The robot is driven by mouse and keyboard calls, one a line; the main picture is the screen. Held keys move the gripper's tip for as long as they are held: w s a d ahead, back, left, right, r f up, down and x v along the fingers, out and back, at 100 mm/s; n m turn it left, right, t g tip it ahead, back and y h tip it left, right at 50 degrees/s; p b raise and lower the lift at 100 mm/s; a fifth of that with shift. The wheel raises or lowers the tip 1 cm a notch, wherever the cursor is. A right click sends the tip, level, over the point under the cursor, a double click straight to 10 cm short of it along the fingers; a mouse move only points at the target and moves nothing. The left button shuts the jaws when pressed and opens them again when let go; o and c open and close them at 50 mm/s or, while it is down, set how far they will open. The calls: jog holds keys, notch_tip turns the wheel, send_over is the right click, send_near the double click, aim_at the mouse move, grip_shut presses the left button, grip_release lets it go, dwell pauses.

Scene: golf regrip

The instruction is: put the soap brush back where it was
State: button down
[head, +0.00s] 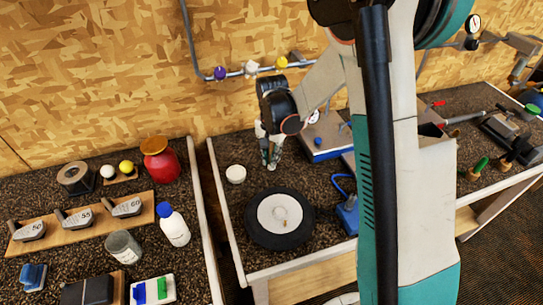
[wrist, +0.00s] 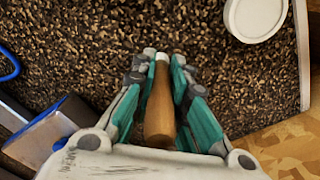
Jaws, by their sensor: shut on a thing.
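My gripper (wrist: 160,68) is shut on a wooden-handled tool with a pale tip, which I take for the soap brush (wrist: 160,105). The handle lies between the teal fingers, and its pale end shows between the fingertips. In the head view my gripper (head: 270,158) points down over the back left of the middle bench (head: 247,150). The brush cannot be made out there. I cannot tell whether its tip touches the bench top.
A white round lid or tub (head: 235,173) stands just left of my gripper and also shows in the wrist view (wrist: 258,14). A black wheel with a pale hub (head: 283,220) lies in front. A blue-and-grey device (head: 325,140) stands to the right.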

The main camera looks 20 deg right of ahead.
jog(key=c, duration=1.6)
grip_release()
jog(key=shift+f, duration=0.1)
notch_tip(320, 180, up, 12)
jog(key=p, duration=0.3)
jog(key=shift+f, duration=0.1)
jog(key=shift+s+r, duration=0.1)
jog(key=shift+r, duration=0.5)
jog(key=s+r+n+t, duration=0.2)
jog(key=s+r+n, duration=0.1)
jog(key=s, duration=0.4)
jog(key=s+r+n+t, duration=0.3)
jog(key=s+r, duration=0.1)
jog(key=s, duration=0.3)
jog(key=s+r+n+t, duration=0.2)
jog(key=s+r+n, duration=0.1)
jog(key=s, duration=0.5)
jog(key=shift+s+r, duration=0.1)
jog(key=shift+r, duration=0.5)
